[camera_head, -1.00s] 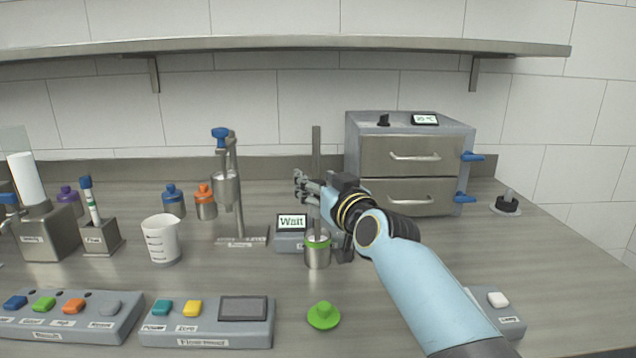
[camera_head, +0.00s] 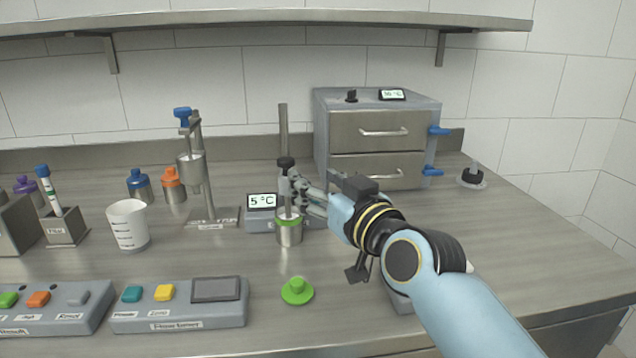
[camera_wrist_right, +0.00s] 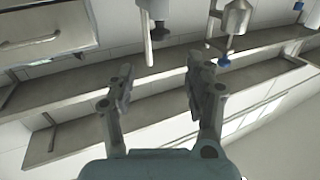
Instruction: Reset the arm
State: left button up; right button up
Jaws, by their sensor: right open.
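My right gripper (camera_head: 298,190) is in the middle of the head view, beside the thermometer stand (camera_head: 283,130). In the right wrist view its two fingers (camera_wrist_right: 160,88) are spread, with nothing held between them. A small metal cup with a green rim (camera_head: 289,232) stands upright below the gripper, at the foot of the stand. A thin probe seems to reach down into it. The stand's display (camera_head: 262,201) reads 5 °C. My left gripper is not in view.
A green lid (camera_head: 297,291) lies in front of the cup. A two-drawer oven (camera_head: 376,130) stands behind my right arm. A filler stand (camera_head: 205,180), white beaker (camera_head: 128,226) and button panel (camera_head: 180,305) are at left. The table's right side is mostly clear.

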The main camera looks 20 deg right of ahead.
dwell(0.4)
jog(key=s+f+g, duration=0.2)
jog(key=s+f, duration=0.1)
jog(key=s, duration=0.1)
jog(key=s+d+f+g, duration=0.1)
jog(key=s+f+g, duration=0.2)
jog(key=s+f, duration=0.1)
jog(key=s+f+n+g, duration=0.1)
jog(key=s+f+g, duration=0.2)
jog(key=s, duration=0.3)
jog(key=shift+s+d+f, duration=0.15)
jog(key=shift+f, duration=0.35)
jog(key=s+d+f+m+g+h, duration=0.1)
jog(key=s+d+g, duration=0.2)
jog(key=s, duration=0.5)
jog(key=s+d+f+g+h, duration=0.2)
jog(key=s+g, duration=0.1)
jog(key=s, duration=0.6)
notch_tip(320, 180, down, 26)
jog(key=s+d+r+g+b, duration=0.1)
jog(key=d+g, duration=0.1)
jog(key=d, duration=0.1)
jog(key=s+f+g+b, duration=0.1)
jog(key=s+f, duration=1.8)
jog(key=shift+d+f+m, duration=0.15)
jog(key=shift+d+m, duration=0.25)
jog(key=shift+d, duration=0.05)
